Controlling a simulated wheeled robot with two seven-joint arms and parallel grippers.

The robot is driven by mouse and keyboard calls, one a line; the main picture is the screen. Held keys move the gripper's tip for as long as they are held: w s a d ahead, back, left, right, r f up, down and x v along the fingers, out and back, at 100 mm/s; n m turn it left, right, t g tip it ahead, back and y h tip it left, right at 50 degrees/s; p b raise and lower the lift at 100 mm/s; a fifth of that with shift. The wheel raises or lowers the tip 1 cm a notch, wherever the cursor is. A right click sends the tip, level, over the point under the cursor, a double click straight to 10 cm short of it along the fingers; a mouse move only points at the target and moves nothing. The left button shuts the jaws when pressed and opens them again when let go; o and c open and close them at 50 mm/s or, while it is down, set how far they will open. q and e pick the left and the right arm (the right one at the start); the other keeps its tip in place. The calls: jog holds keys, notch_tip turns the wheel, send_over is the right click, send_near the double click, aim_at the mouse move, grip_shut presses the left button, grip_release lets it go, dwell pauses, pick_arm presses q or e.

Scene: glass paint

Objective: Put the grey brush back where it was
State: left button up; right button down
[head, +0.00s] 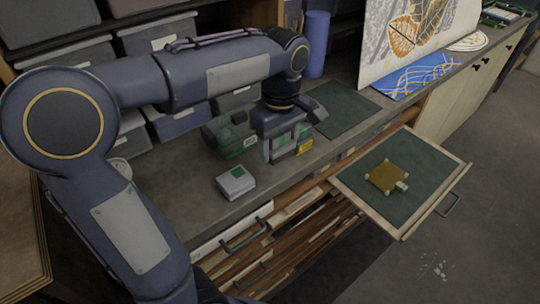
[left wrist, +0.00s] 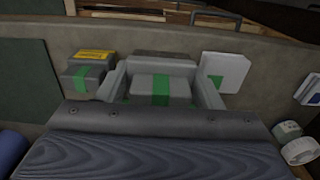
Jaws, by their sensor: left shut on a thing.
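My left gripper (head: 286,150) reaches down over the back counter, its two fingers on either side of a grey block with a green stripe (left wrist: 161,88). The fingers are shut on this block, which is mostly hidden by the gripper in the head view. Whether it touches the counter is unclear. Nothing in view has a clear brush shape, so I cannot tell whether this block is the grey brush. My right gripper is not in view.
A pale box with a green square (head: 236,182) and a grey block with a yellow label (left wrist: 88,70) flank the gripper. A greenish container (head: 228,138) stands behind. A green mat (head: 345,108) lies right. A pulled-out tray (head: 446,190) holds an amber piece (head: 386,176).

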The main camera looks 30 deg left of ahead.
aim_at(270, 168)
pick_arm(q)
jog(key=shift+w+a+f, duration=0.15)
jog(key=shift+a+f, duration=0.75)
jog(key=shift+f, duration=0.15)
jog(key=shift+a+f, duration=0.2)
jog(key=shift+f, duration=1.6)
jog(key=shift+f, duration=0.2)
jog(key=o, duration=0.9)
jog(key=shift+o, duration=0.2)
notch_tip(270, 168, up, 12)
jog(key=shift+r+p, duration=0.25)
jog(key=shift+p, duration=0.1)
